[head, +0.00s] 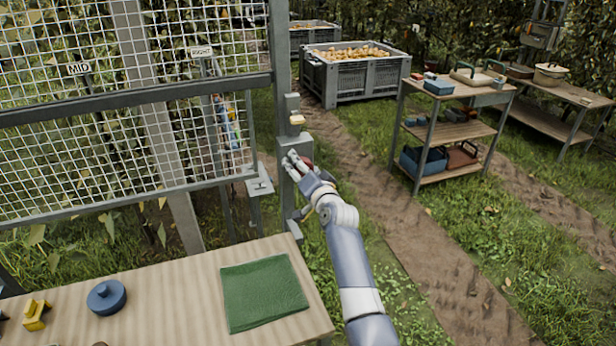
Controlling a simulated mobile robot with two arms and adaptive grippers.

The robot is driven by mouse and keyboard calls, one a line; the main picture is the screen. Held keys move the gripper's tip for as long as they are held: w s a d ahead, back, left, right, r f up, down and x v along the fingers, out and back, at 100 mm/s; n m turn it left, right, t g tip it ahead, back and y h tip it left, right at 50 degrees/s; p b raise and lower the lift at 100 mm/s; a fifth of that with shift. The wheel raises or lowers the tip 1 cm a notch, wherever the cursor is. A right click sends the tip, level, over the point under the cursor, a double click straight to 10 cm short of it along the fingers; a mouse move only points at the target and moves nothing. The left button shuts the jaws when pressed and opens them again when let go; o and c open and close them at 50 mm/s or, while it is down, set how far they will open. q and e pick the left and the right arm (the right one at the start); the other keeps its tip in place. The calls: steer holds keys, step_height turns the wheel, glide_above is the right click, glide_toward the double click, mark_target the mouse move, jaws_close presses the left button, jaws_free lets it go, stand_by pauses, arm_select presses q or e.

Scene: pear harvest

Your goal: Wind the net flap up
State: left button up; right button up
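The white mesh net (60,150) hangs in a grey frame at the left, with "MID" and "RIGHT" labels on its upper part. A grey bar runs along its lower edge, above the table. A grey post (282,60) stands at its right end and carries a grey box (294,148) with a small pale knob (297,119) above it. My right gripper (291,163) is at the front of this box, beside a small red part (306,162) mostly hidden behind it. Whether its fingers are closed on anything is unclear. My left gripper is out of view.
A wooden table (180,290) in front bears a green cloth (264,292), a blue round lidded item (106,296) and a yellow item (35,314). A shelf cart (450,132) and a crate of pears (355,78) stand behind at right. The dirt path between is clear.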

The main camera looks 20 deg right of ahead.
steer(key=s, duration=1.1)
steer(key=shift+s+d+r, duration=0.2)
steer(key=shift+s+r, duration=0.2)
steer(key=shift+r, duration=0.05)
